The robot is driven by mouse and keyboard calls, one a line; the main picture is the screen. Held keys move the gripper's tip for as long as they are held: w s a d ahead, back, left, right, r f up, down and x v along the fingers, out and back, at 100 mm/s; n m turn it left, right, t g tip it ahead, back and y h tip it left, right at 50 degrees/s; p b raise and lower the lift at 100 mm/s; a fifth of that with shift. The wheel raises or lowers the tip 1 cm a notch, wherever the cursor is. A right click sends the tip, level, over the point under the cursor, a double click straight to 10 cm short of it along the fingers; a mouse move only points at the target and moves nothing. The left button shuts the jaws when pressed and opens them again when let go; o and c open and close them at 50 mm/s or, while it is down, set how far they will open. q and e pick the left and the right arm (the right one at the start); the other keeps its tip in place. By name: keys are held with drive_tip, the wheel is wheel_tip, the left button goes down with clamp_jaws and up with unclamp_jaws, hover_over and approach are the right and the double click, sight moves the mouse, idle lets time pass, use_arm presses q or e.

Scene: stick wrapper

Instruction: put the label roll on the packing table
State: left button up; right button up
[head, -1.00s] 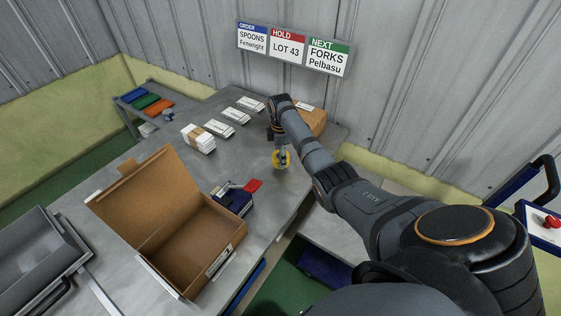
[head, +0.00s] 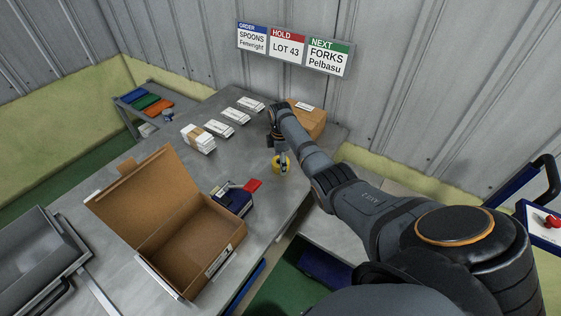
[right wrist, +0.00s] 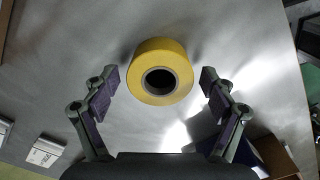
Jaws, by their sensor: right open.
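The label roll (head: 276,162) is yellow with a dark hollow core. It appears to rest on the grey metal packing table (head: 262,212) near its right edge. In the right wrist view the roll (right wrist: 160,56) lies between and slightly beyond the fingertips of my right gripper (right wrist: 160,82). The fingers are spread, with a gap on each side of the roll. In the head view my right gripper (head: 284,160) is right at the roll and partly covers it. My left gripper is not in view.
White packs (head: 198,138) lie in a row behind. A closed carton (head: 310,122) stands behind my right arm. Bare table lies between the dispenser and the packs.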

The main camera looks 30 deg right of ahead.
wheel_tip(320, 180, up, 12)
drive_tip(key=shift+r, duration=0.15)
idle(0.6)
